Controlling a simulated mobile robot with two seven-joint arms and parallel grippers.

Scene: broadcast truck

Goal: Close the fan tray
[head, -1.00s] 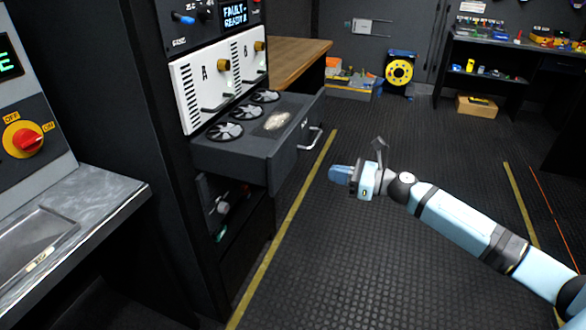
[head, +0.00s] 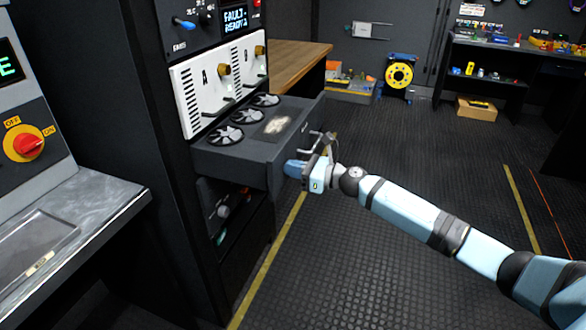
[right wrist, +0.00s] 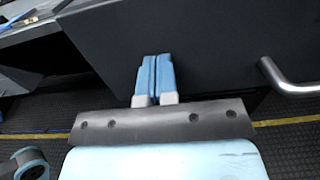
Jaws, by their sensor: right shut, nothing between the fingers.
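The fan tray (head: 240,155) is a dark drawer pulled out of the rack, with several round fans and a label on top. In the right wrist view its front panel (right wrist: 215,45) fills the upper part, with a silver handle (right wrist: 290,78) to the right. My right gripper (head: 291,168) is shut and empty, at the tray's front, beside the handle. In the right wrist view its blue fingertips (right wrist: 155,60) are together in front of the panel; I cannot tell if they touch it. My left gripper is not in view.
White modules A and B (head: 203,90) sit above the tray. A grey console with a red knob (head: 28,146) and a metal counter (head: 95,195) stand on the left. The floor (head: 350,280) right of the rack is clear.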

